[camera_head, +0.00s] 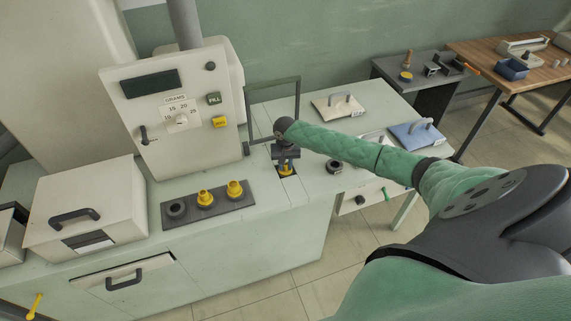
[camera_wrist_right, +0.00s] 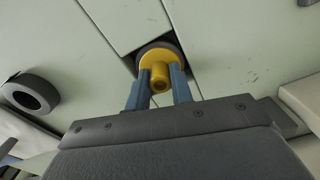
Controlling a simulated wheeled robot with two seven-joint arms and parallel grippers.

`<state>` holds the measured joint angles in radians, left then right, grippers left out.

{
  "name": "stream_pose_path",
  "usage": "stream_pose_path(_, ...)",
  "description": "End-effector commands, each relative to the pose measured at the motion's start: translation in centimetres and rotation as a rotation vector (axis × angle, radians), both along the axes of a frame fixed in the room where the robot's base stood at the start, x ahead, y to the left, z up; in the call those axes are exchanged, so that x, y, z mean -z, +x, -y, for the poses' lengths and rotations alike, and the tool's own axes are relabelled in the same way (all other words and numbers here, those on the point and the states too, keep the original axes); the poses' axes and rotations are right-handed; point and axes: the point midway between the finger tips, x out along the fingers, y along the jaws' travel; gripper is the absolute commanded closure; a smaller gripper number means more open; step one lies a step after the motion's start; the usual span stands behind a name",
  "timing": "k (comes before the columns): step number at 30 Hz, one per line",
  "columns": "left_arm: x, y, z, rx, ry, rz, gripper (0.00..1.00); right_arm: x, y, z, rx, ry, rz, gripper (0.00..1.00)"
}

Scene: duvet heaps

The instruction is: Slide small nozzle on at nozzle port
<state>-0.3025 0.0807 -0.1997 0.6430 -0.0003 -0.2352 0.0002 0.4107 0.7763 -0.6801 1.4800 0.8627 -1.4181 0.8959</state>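A yellow nozzle (camera_wrist_right: 159,72) with a round flange and a short tube shows in the right wrist view, with a dark ring behind its flange. My right gripper (camera_wrist_right: 161,80) has its two blue-grey fingers close on either side of the tube and looks shut on it. In the head view, the right gripper (camera_head: 286,160) points down at the counter, with a bit of the yellow nozzle (camera_head: 287,170) below it. Whether the nozzle is fully seated on the ring cannot be told. My left gripper is not in view.
A dark rack (camera_head: 222,208) holds two yellow nozzles (camera_head: 205,199) (camera_head: 234,189) and a black ring (camera_head: 176,209). Another black ring (camera_head: 334,166) lies right of the gripper. A grey frame (camera_head: 298,95) stands behind my arm, beside the control panel (camera_head: 165,110). A cream box (camera_head: 85,205) stands left.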

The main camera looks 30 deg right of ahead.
Motion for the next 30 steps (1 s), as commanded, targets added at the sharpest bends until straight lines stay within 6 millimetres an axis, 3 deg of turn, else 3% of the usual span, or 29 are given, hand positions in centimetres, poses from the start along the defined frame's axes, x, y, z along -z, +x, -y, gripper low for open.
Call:
stream_pose_path(1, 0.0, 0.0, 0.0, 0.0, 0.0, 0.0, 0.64, 0.0, 0.0, 0.0, 0.0, 0.0, 0.0, 0.68)
stream_pose_path(3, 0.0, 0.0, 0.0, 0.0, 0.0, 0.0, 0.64, 0.0, 0.0, 0.0, 0.0, 0.0, 0.0, 0.54)
stream_pose_path(17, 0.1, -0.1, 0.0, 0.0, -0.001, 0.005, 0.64, 0.0, 0.0, 0.0, 0.0, 0.0, 0.0, 0.54)
stream_pose_path(21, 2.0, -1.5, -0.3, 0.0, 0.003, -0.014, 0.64, -2.1, 0.1, 0.0, -0.001, 0.0, 0.004, 0.54)
stream_pose_path(26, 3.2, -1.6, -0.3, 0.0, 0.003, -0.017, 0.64, -4.8, 0.1, 0.1, -0.001, 0.0, 0.004, 0.54)
stream_pose_path(30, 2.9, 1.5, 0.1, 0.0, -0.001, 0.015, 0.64, -6.5, 0.1, 0.0, -0.001, 0.0, 0.002, 0.54)
